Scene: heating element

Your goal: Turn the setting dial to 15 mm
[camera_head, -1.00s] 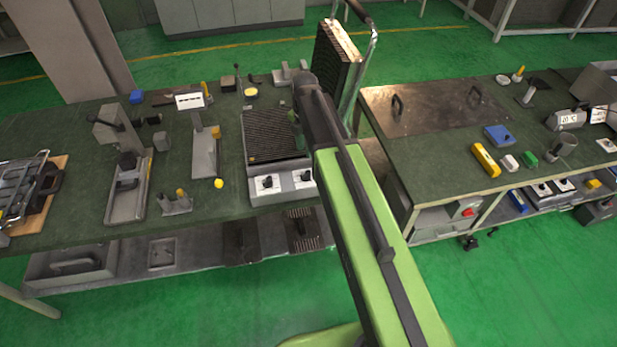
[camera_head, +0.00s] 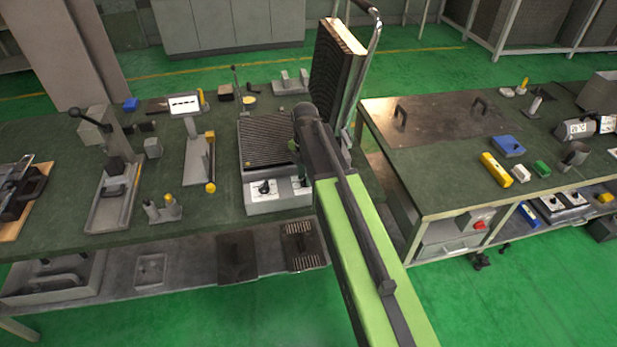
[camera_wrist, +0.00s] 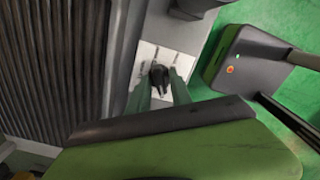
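The heating element is a grey ribbed plate unit (camera_head: 268,142) on the left bench, with its thick ribbed lid (camera_head: 335,70) raised. Its front panel carries two black dials on white plates, a left dial (camera_head: 264,187) and a right dial (camera_head: 303,183). In the wrist view a black dial (camera_wrist: 158,74) sits on a white plate with marks too small to read. My gripper (camera_wrist: 162,84) has its two green fingers apart, one on each side of this dial's lower part. Contact cannot be told. In the head view my arm hides most of the gripper.
A tool with a yellow-ended bar (camera_head: 210,187) and a grey lever press (camera_head: 115,195) stand left of the heater. A second bench (camera_head: 450,185) stands to the right, across a narrow gap.

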